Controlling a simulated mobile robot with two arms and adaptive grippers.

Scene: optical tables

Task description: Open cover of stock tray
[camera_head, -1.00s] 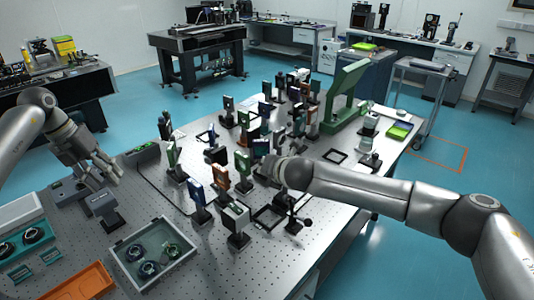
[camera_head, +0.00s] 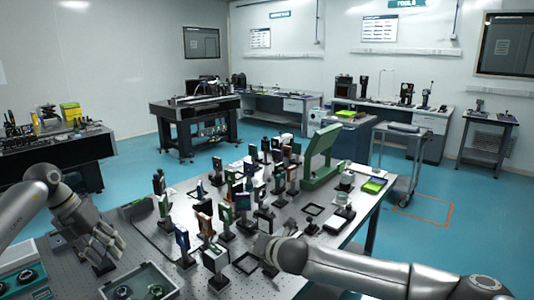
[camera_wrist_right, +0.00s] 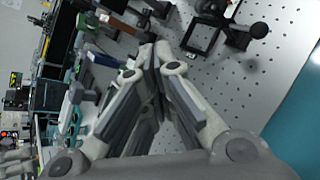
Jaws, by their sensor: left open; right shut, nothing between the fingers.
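A grey tray (camera_head: 168,271) with round optics inside is cut off by the bottom edge of the head view. A second light tray (camera_head: 14,262) with dark round optics is at the lower left edge. I cannot tell which is the stock tray, or whether a clear cover lies on either. My left gripper (camera_head: 114,250) is open and empty, above the table behind the grey tray, close to a small dark mount. My right gripper (camera_wrist_right: 152,60) is shut and empty in the right wrist view, with its fingertips together; in the head view it is largely hidden beside the optics.
Several upright optic mounts (camera_head: 222,215) crowd the middle of the perforated table (camera_head: 75,278). A green housing with a raised slanted panel (camera_head: 321,155) stands behind them. A small green tray (camera_head: 374,185) is at the right edge. Blue floor is free beyond the table.

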